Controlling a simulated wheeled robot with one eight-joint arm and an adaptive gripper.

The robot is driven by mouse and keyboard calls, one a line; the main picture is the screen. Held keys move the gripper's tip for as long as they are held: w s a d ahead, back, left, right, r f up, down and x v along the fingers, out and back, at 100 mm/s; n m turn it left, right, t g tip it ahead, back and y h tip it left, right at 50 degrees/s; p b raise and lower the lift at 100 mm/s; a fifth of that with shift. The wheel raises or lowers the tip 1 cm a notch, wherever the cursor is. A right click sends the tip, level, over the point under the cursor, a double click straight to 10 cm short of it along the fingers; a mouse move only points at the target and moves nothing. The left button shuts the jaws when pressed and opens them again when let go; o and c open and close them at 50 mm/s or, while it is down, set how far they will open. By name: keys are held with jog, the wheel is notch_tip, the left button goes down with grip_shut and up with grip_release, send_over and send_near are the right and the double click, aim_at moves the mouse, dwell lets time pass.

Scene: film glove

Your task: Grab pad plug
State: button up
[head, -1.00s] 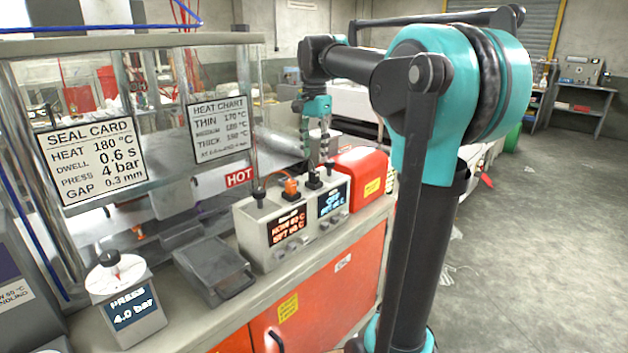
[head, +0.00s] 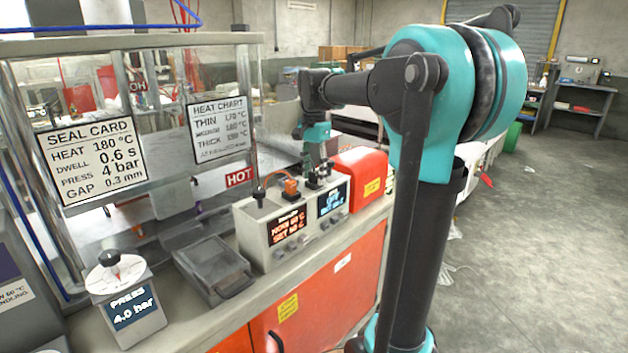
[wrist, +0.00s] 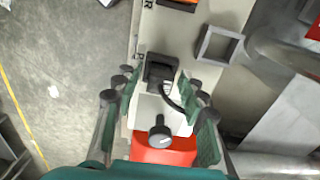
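A grey control box (head: 293,226) on the bench carries an orange plug (head: 290,187) and black fittings on top. My gripper (head: 316,172) hangs low over the box's right-hand end. In the wrist view, my gripper (wrist: 161,84) is open, its two fingers apart on either side of the box top. A square black plug (wrist: 160,69) with a curved black cable lies between the fingertips, and I see no clear contact. A round-headed black knob (wrist: 159,131) stands nearer the palm. I cannot read which plug is the pad plug.
A red box (head: 358,178) stands just right of the control box. A grey pedal-like unit (head: 212,266) and a press gauge (head: 124,300) sit to its left. A clear guard with cards and a HOT sign (head: 239,177) stands behind. The floor at right is largely clear.

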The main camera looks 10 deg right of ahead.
grip_shut()
jog(key=shift+r, duration=0.1)
